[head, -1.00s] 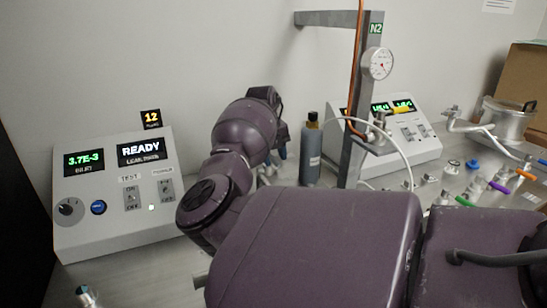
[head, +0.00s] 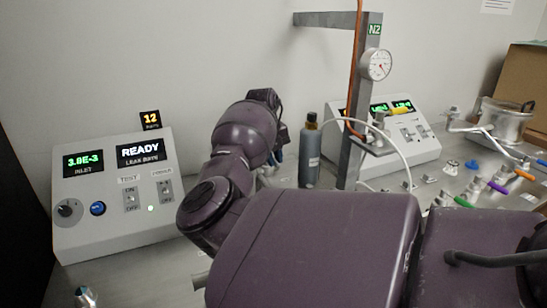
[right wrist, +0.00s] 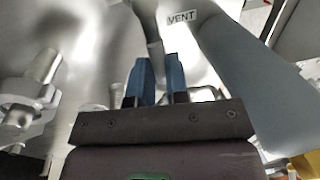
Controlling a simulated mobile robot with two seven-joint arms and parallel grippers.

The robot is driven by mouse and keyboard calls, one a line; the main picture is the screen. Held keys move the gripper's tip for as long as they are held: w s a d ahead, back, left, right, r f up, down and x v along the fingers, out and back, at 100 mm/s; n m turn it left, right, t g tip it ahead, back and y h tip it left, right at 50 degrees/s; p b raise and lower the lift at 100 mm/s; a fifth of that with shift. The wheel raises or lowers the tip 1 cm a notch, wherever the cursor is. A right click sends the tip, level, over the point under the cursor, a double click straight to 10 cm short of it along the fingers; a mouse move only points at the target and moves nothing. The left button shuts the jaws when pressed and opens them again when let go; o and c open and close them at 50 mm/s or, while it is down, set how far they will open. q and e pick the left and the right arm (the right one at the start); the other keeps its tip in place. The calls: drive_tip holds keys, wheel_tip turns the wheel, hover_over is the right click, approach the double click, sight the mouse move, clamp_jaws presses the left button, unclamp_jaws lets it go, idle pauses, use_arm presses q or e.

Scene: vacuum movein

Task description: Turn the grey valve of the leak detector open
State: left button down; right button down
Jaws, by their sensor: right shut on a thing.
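The leak detector console (head: 110,225) stands at the left in the head view, its screens reading about 3.8E-3 and READY. My right gripper (right wrist: 159,82) shows in the right wrist view with blue fingers close together on a thin grey lever (right wrist: 155,52), which I take for the grey valve's handle. The lever rises from between the fingertips toward the top of the picture. The valve's body cannot be made out clearly. In the head view my right arm hides most of this gripper and the valve. My left gripper is not in view.
A grey bottle (head: 310,158) with a dark neck stands right of my right wrist. A grey post (head: 352,150) with a gauge (head: 376,65) rises behind my arm. A second console (head: 425,150) and colored-handled valves fill the right. A VENT label (right wrist: 182,16) shows near the gripper.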

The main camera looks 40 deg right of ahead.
drive_tip(key=shift+s+d+r+n+p, duration=0.15)
drive_tip(key=shift+d+r+n+p, duration=0.1)
drive_tip(key=shift+d+n+p, duration=0.5)
drive_tip(key=shift+n+p, duration=0.2)
drive_tip(key=shift+n, duration=0.45)
drive_tip(key=shift+d+n+t+p, duration=0.3)
drive_tip(key=shift+n+t+p, duration=0.1)
drive_tip(key=shift+n, duration=0.2)
drive_tip(key=shift+d+n, duration=0.25)
drive_tip(key=shift+n, duration=0.25)
drive_tip(key=shift+d+f+n+p, duration=0.15)
drive_tip(key=shift+f+n+p, duration=0.05)
drive_tip(key=shift+n+p, duration=0.3)
drive_tip(key=c, duration=1.1)
unclamp_jaws()
